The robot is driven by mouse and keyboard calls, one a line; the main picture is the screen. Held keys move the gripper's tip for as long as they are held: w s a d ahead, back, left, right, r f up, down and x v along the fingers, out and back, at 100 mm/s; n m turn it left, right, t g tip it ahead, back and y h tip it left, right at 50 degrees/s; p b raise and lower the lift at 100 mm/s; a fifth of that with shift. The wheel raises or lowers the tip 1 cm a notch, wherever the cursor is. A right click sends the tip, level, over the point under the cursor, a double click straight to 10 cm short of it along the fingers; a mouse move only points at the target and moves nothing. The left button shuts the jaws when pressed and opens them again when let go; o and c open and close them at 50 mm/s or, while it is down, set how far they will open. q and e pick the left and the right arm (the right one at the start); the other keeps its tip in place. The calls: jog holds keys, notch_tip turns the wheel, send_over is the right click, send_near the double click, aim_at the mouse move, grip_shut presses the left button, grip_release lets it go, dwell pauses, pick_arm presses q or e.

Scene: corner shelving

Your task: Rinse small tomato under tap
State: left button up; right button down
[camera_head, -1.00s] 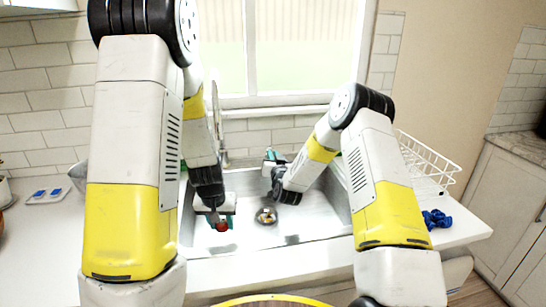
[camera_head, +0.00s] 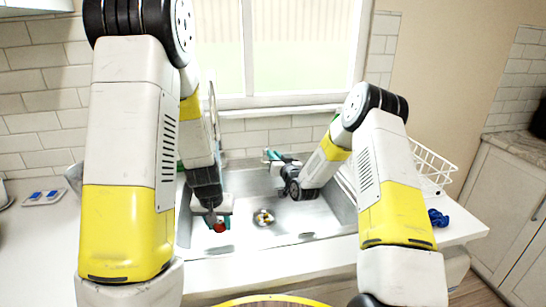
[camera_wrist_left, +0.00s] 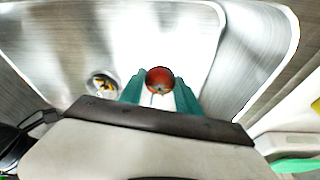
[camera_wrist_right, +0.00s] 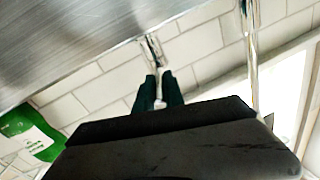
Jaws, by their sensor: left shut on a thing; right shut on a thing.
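The small red tomato (camera_head: 219,228) is between the fingertips of my left gripper (camera_head: 217,221), low over the sink basin. In the left wrist view the tomato (camera_wrist_left: 159,80) sits between the two teal fingers, held from both sides. My right gripper (camera_head: 273,155) is at the back edge of the sink. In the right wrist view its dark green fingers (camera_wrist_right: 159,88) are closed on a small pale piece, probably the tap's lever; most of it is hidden. The tap's chrome pipe (camera_wrist_right: 250,50) stands to the right there. No water stream is clearly visible.
The steel sink (camera_head: 300,222) has a drain (camera_head: 263,217) with yellow bits, right of the tomato. A white wire rack (camera_head: 432,165) and a blue cloth (camera_head: 438,217) are on the right counter. A green package (camera_wrist_right: 28,132) shows in the right wrist view.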

jog(key=c, duration=1.4)
grip_release()
jog(key=shift+c, duration=0.2)
jog(key=v, duration=1.2)
